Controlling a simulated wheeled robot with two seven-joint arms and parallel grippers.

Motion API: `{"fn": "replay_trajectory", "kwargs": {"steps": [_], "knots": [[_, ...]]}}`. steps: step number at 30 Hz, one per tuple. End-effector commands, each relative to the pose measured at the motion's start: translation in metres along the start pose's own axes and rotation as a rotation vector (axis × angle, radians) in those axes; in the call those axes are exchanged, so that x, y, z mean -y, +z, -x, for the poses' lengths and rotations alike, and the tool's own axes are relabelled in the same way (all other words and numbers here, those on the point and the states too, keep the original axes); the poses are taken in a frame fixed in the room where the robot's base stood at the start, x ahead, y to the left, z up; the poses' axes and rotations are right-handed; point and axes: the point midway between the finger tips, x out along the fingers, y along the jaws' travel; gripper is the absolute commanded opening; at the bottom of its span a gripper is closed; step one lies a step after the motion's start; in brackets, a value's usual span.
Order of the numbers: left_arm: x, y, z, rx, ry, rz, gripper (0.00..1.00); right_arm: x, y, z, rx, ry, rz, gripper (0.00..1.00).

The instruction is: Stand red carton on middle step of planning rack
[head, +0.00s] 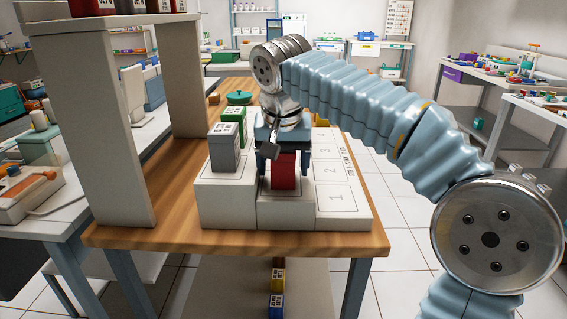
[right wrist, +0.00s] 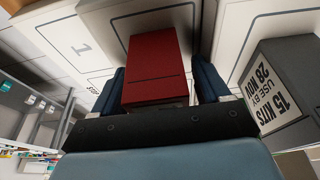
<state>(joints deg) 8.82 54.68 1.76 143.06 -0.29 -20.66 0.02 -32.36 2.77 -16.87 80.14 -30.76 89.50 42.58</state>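The red carton (head: 284,172) stands upright in the middle column of the white planning rack (head: 228,207), near its front; contact with the step under it is hard to see. It also shows in the right wrist view (right wrist: 157,75). My right gripper (head: 284,168) points down over the carton, its fingers on either side with narrow gaps visible, so it looks open around it. A grey carton (head: 224,149) stands on the rack's left column, and a green carton (head: 233,125) stands behind it. My left gripper is out of view.
Steps marked 1, 2 and 3 (head: 336,197) run along the rack's right side, front to back. A beige shelf frame (head: 115,130) stands left of the rack on the wooden table (head: 170,232).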

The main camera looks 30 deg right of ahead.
Motion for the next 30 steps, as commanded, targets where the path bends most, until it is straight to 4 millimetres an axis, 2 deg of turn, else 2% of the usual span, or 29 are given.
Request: {"fn": "replay_trajectory", "kwargs": {"steps": [8, 11, 14, 19, 24, 30], "knots": [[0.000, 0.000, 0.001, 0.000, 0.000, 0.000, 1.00, 0.000, 0.000, 0.001, 0.000, 0.000, 0.000, 0.78], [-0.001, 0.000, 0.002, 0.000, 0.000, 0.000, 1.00, 0.000, -0.001, 0.007, -0.001, -0.001, 0.000, 0.78], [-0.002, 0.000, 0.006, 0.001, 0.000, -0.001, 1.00, 0.001, -0.002, 0.023, -0.002, -0.002, 0.000, 0.78], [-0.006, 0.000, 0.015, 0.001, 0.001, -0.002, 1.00, 0.001, -0.002, 0.064, -0.002, -0.003, -0.001, 0.78], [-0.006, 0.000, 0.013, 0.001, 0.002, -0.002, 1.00, 0.001, -0.001, 0.097, -0.002, -0.002, -0.001, 0.78], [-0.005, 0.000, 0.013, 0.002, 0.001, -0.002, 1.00, 0.000, -0.001, 0.118, 0.000, 0.000, -0.001, 0.78]]}}
